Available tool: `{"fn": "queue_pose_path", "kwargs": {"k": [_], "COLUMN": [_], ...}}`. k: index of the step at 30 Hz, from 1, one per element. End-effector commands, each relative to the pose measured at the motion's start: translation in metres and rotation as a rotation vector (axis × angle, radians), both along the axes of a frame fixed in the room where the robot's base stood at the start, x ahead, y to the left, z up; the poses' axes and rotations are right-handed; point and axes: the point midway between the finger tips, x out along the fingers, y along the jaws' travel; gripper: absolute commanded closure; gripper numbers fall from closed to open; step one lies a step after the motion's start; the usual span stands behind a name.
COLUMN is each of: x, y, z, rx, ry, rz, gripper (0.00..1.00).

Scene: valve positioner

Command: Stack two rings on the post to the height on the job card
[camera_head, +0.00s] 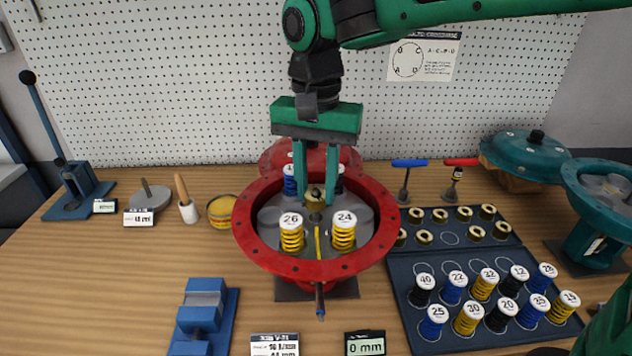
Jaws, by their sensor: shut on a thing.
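My gripper (315,200) is shut on a brass ring (315,196), above the middle of the open red valve housing (257,252). The ring is partly hidden between the fingers. I cannot tell whether it is around the post, which is hard to make out here. More brass rings (464,213) sit in two rows at the back of the dark blue tray (402,292), with an empty outlined place in the front row. The white job card (275,345) lies at the front edge; its small print is hard to read. A display beside it (365,347) reads 0 mm.
Springs marked 26 (292,236) and 24 (344,234) stand in the housing, with blue springs behind. Several numbered springs (433,318) fill the tray's front. A blue press (68,190) and a blue block (204,318) are at left. Bare wood (110,275) lies front left.

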Motion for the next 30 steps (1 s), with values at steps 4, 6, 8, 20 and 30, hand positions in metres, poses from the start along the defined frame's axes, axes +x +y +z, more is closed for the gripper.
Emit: {"fn": "queue_pose_path", "kwargs": {"k": [4, 6, 8, 20, 30], "x": [0.000, 0.000, 0.000, 0.001, 0.002], "y": [0.000, 0.000, 0.000, 0.000, 0.000], "z": [0.000, 0.000, 0.000, 0.023, 0.085], "rx": [0.000, 0.000, 0.000, 0.002, 0.002], "ry": [0.000, 0.000, 0.000, -0.002, -0.002], "rz": [0.000, 0.000, 0.000, 0.000, 0.000], "gripper": [0.49, 0.49, 0.49, 0.49, 0.49]}}
